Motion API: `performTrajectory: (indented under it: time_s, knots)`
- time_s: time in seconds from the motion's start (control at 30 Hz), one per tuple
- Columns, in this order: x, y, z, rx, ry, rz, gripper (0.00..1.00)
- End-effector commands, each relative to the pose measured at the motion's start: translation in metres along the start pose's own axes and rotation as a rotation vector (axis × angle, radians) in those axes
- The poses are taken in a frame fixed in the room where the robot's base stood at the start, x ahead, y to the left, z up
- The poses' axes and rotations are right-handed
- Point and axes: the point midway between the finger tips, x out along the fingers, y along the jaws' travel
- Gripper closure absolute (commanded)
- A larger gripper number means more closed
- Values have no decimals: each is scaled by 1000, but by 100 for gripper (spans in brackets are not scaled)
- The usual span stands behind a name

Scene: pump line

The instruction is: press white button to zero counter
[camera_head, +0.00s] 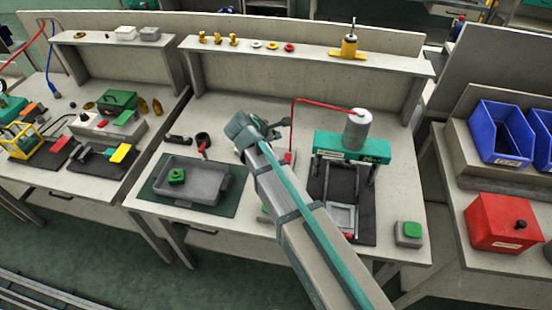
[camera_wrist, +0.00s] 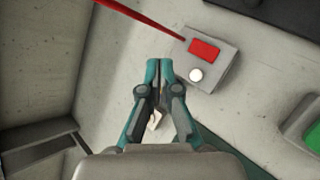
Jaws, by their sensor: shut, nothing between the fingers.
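The white button (camera_wrist: 196,75) is a small round cap on a grey counter box (camera_wrist: 213,62), beside a red rectangular display (camera_wrist: 204,48). In the wrist view the box lies ahead and to the right of my gripper (camera_wrist: 160,64). My gripper is shut and empty, its teal fingertips together, to the left of the button and apart from it in the picture. The height between the fingertips and the box is hard to tell. In the head view my gripper (camera_head: 250,128) is over the middle bench, and my arm hides most of the counter box.
A red hose (camera_wrist: 130,14) runs to the box. A green press frame (camera_head: 352,146) with a grey cylinder (camera_head: 357,130) stands to the right of my arm. A grey tray (camera_head: 205,167) with a green part (camera_head: 176,176) sits to the left. A shelf (camera_head: 300,54) runs behind.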

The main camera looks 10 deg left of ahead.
Motion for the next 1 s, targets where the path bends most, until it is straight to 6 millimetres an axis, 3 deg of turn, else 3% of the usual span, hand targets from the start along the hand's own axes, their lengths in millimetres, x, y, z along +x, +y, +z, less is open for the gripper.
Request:
performTrajectory:
  time_s: [0.53, 1.0]
  knots:
    - [45, -32, -33, -1, 0, 0, 100]
    - [59, -43, -43, 0, 0, 0, 100]
